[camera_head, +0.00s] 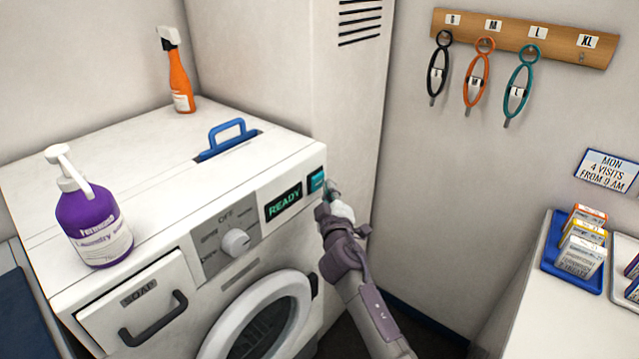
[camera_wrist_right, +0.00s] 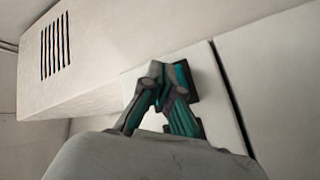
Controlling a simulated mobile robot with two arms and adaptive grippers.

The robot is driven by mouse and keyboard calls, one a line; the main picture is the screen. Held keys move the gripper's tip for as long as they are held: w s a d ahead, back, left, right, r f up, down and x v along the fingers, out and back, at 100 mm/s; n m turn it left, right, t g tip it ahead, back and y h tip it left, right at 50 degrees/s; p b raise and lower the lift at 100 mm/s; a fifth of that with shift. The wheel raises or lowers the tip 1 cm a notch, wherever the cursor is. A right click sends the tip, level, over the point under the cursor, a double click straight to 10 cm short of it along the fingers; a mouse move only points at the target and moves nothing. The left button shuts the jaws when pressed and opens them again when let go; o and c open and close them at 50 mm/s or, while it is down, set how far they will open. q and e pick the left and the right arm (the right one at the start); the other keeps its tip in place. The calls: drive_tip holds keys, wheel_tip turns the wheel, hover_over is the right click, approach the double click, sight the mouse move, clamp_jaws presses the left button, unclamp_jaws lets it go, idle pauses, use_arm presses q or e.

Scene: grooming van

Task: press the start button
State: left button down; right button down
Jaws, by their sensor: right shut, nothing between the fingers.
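The start button (camera_head: 316,180) is a teal square on a dark mount, at the right end of the washer's (camera_head: 250,245) front panel, beside a dark display (camera_head: 283,203) that reads READY. My right gripper (camera_head: 328,188) is at the button's right side, shut and empty. In the right wrist view the shut fingertips (camera_wrist_right: 156,72) overlap the left part of the button's dark and teal square (camera_wrist_right: 187,80). I cannot tell whether they touch it or whether it is pressed in. My left gripper is in neither view.
A purple detergent bottle (camera_head: 92,215) and an orange spray bottle (camera_head: 178,75) stand on the washer, with a blue handle (camera_head: 226,140) on its top. A dial (camera_head: 236,242) is on the panel. The round door (camera_head: 262,318) is below. A counter with a blue tray (camera_head: 550,258) is at right.

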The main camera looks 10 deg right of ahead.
drive_tip(key=shift+w+a, duration=0.2)
drive_tip(key=shift+w, duration=0.05)
drive_tip(key=shift+w+a+b, duration=0.3)
drive_tip(key=shift+w+b, duration=0.1)
drive_tip(key=shift+b, duration=0.15)
idle(0.7)
idle(0.3)
drive_tip(key=shift+s+d+p, duration=0.45)
drive_tip(key=shift+s+d, duration=0.1)
drive_tip(key=shift+s, duration=0.25)
drive_tip(key=s+d+p, duration=0.1)
drive_tip(key=s, duration=0.1)
drive_tip(key=s+d+p, duration=0.1)
drive_tip(key=s+d, duration=0.1)
idle(1.7)
